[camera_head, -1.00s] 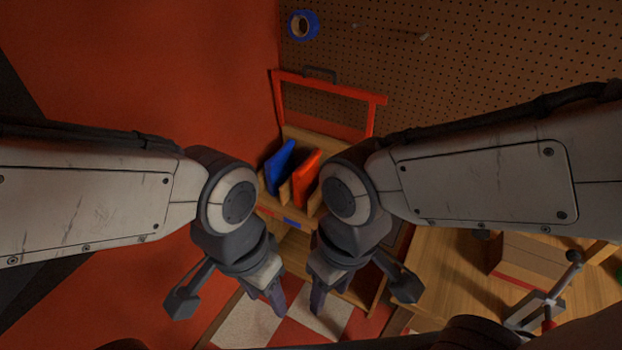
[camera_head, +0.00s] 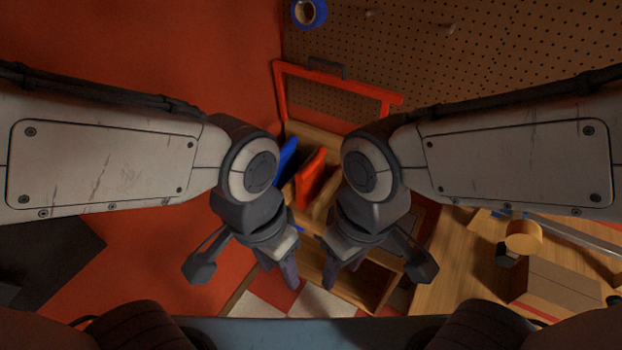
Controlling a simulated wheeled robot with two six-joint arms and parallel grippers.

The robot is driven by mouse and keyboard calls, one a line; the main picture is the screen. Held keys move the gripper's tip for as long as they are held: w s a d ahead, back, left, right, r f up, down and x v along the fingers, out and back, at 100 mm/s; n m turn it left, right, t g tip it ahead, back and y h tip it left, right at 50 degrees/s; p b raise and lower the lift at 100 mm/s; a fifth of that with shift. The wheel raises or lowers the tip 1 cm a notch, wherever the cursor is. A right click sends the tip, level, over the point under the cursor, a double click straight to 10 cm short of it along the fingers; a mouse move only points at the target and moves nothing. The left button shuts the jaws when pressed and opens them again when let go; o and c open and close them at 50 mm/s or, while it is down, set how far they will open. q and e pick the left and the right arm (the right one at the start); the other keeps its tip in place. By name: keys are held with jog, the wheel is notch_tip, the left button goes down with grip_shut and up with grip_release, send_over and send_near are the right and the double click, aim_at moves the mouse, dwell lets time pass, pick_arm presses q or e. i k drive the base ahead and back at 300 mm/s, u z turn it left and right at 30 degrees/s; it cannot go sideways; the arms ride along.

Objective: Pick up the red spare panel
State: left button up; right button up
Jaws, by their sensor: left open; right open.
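The red panel (camera_head: 309,177) stands upright in a slot of a wooden rack (camera_head: 322,140), between my two arms. A blue panel (camera_head: 287,161) stands beside it on the left, partly hidden by my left arm. My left gripper (camera_head: 281,266) points down in front of the rack, to the lower left of the red panel. My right gripper (camera_head: 340,268) points down to the lower right of it. Both grippers look empty and are apart from the panels. The fingertips are dark and small, and the lower part of the red panel is partly hidden.
A red frame (camera_head: 335,83) rises behind the rack, before a pegboard (camera_head: 430,60) with a blue tape roll (camera_head: 308,13). A wooden bench (camera_head: 455,260) at the right holds a cardboard box (camera_head: 560,290) and a yellowish roll (camera_head: 524,237). The checkered floor (camera_head: 270,292) shows below.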

aim_at(309, 181)
jog(key=k, duration=0.55)
jog(key=u, duration=0.35)
jog(key=i, duration=1.6)
jog(key=z, duration=0.6)
